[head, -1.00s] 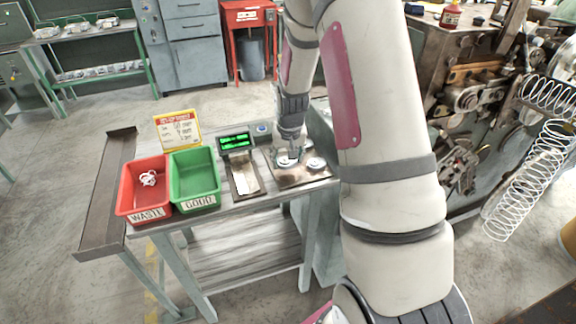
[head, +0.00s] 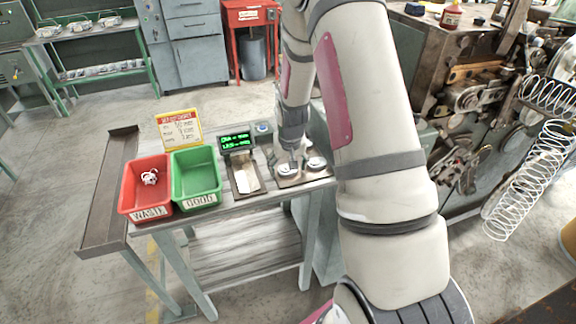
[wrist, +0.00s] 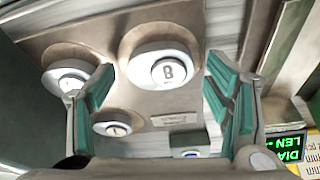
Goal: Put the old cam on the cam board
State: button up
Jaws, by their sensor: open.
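The cam board (wrist: 190,105) is a tan plate with round pale cams in the wrist view. It also lies on the right of the bench in the head view (head: 311,178). One cam with a dark mark like an 8 (wrist: 168,70) sits on the board, between the fingertips of my gripper (wrist: 160,68). A second cam (wrist: 66,76) is at the left, partly behind a finger, and a smaller disc (wrist: 115,129) is below. My gripper is open over the board in the head view (head: 291,165). I cannot tell which cam is the old one, nor whether the fingers touch anything.
A green-lit display (head: 238,141) and a metal tray (head: 244,178) stand left of the board. The green GOOD bin (head: 196,178) and red WASTE bin (head: 146,188) are further left; white coiled wire lies in the red one. The coiler machine (head: 470,100) stands at right.

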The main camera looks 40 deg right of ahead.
jog(key=shift+r, duration=0.1)
jog(key=s+a+r+n+t, duration=0.1)
jog(key=s+a+r, duration=0.3)
jog(key=r, duration=0.5)
jog(key=s+a+r+n, duration=0.1)
jog(key=s+a+r, duration=0.3)
jog(key=r, duration=0.5)
jog(key=s+a+r+n+t, duration=0.1)
jog(key=s+a+r, duration=0.2)
jog(key=a+r, duration=0.35)
jog(key=s+a+r+n, duration=0.1)
jog(key=s+a+r, duration=0.1)
jog(key=s, duration=0.5)
jog(key=s+a+r+n+y, duration=0.1)
jog(key=s+a+r, duration=0.2)
jog(key=s, duration=0.4)
jog(key=shift+s+a+r+t+b, duration=0.15)
jog(key=shift+r+t+b, duration=0.25)
jog(key=shift+r, duration=0.5)
